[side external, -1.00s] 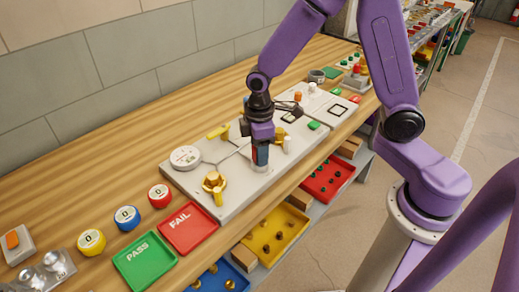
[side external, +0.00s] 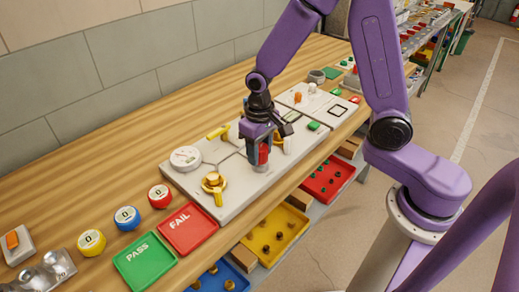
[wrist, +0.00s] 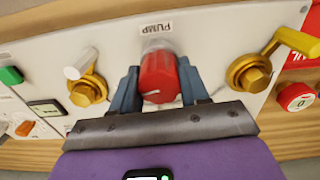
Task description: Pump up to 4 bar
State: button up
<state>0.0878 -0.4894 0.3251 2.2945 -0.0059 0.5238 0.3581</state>
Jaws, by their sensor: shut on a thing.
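The red pump knob (wrist: 158,76) has a white line on its face and sits by a "PUMP" label (wrist: 156,27) in the wrist view. My gripper (wrist: 157,88) is shut on it, with a blue-grey finger on each side. In the side view my gripper (side external: 259,152) points down at the panel's front edge, and the red knob (side external: 264,153) shows between its fingers. The round white gauge (side external: 185,158) lies on the grey panel (side external: 235,195) to the left of the gripper. Its reading is too small to tell.
Brass valves flank the knob, one with a white-tipped handle (wrist: 86,88) and one with a yellow handle (wrist: 250,73). A green PASS tray (side external: 145,262) and red FAIL tray (side external: 188,229) lie at the left. Blue, yellow and red round counters stand behind them.

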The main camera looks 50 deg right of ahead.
aim_at(260, 146)
jog(key=m, duration=0.4)
jog(key=shift+m, duration=2)
jog(key=o, duration=1.1)
jog(key=shift+c, duration=0.2)
notch_tip(260, 146, up, 18)
jog(key=shift+f, duration=0.25)
